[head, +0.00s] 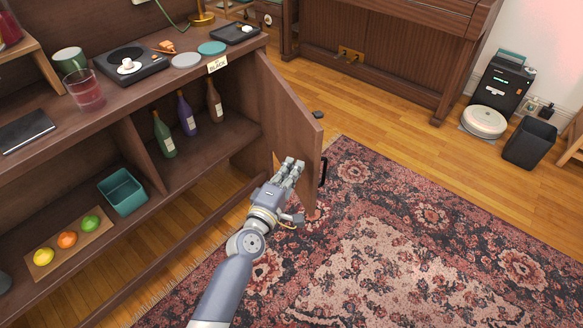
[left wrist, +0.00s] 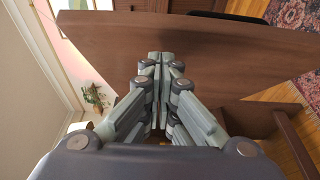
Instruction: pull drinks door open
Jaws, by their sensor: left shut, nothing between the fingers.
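The drinks door (head: 285,115) is a brown wooden panel hinged at the right end of the cabinet, and it stands swung open. A black handle (head: 323,172) is on its outer face near the free edge. My left gripper (head: 293,163) is shut and empty, at the door's inner side near the free edge. In the left wrist view my closed fingers (left wrist: 160,60) point at the brown door panel (left wrist: 230,55). I cannot tell whether they touch it. Inside the compartment stand a green bottle (head: 164,137), a purple bottle (head: 186,115) and a brown bottle (head: 214,103). My right gripper is not in view.
The cabinet top (head: 130,95) holds a record player, a cup, a glass and coasters. A teal bin (head: 123,193) and a fruit board (head: 70,240) sit on the lower shelf. A patterned rug (head: 420,240) covers open floor right of the door.

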